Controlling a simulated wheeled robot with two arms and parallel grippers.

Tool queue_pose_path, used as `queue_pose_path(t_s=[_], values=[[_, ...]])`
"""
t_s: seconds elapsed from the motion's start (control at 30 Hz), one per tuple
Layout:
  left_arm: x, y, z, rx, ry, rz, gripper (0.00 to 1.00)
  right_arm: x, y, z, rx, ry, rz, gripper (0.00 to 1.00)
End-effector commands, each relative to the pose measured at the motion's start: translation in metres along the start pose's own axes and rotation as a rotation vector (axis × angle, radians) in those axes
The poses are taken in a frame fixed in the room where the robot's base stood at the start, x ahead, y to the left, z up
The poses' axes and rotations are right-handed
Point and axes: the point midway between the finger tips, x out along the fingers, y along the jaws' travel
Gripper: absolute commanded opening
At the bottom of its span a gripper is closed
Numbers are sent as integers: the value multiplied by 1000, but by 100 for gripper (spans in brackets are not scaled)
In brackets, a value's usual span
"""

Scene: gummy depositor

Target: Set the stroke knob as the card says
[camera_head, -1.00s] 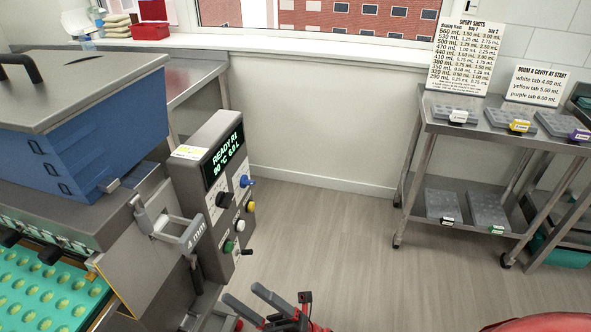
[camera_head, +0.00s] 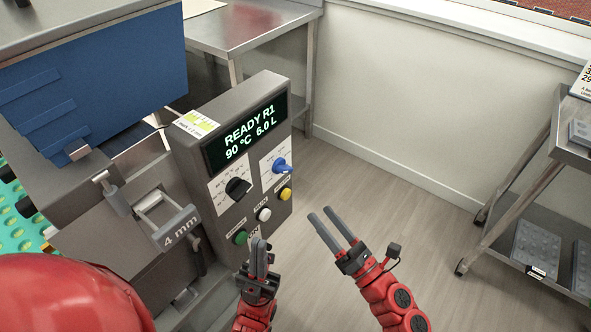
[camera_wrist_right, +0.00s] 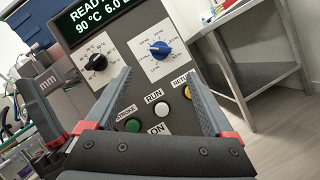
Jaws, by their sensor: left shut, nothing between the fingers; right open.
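The control panel (camera_head: 207,208) carries a blue knob (camera_head: 282,166) at upper right with a dial label around it, and a black knob (camera_head: 238,187) to its left. In the right wrist view the blue knob (camera_wrist_right: 160,48) is ahead, beyond my fingertips; its dial print is too small to read surely. My right gripper (camera_head: 331,217) is open and empty, apart from the panel, to its right and lower. My left gripper (camera_head: 259,243) is shut and empty, by the panel's lower front. A small card (camera_head: 197,123) lies on the panel's top; its text is unclear.
Below the knobs are green (camera_head: 240,237), white (camera_head: 264,214) and yellow (camera_head: 286,194) buttons. The display (camera_head: 245,132) reads READY R1, 90 °C, 6.0 L. A bracket marked 4 mm (camera_head: 177,230) stands left. A shelf cart (camera_head: 518,205) is at right. Floor between is clear.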

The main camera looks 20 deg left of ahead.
Motion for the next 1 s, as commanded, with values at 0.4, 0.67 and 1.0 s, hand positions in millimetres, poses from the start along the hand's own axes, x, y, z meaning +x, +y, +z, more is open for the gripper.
queue_pose_path(t_s=[0.4, 0.67, 1.0], values=[[17, -1, -3, 0, 0, 0, 0, 100, 2, 3, 2, -4, 3, 88], [20, -1, -3, 0, 0, 0, 0, 132, 1, 2, 2, -4, 2, 88], [21, -1, -3, 0, 0, 0, 0, 136, 0, 1, 2, -2, 0, 88]])
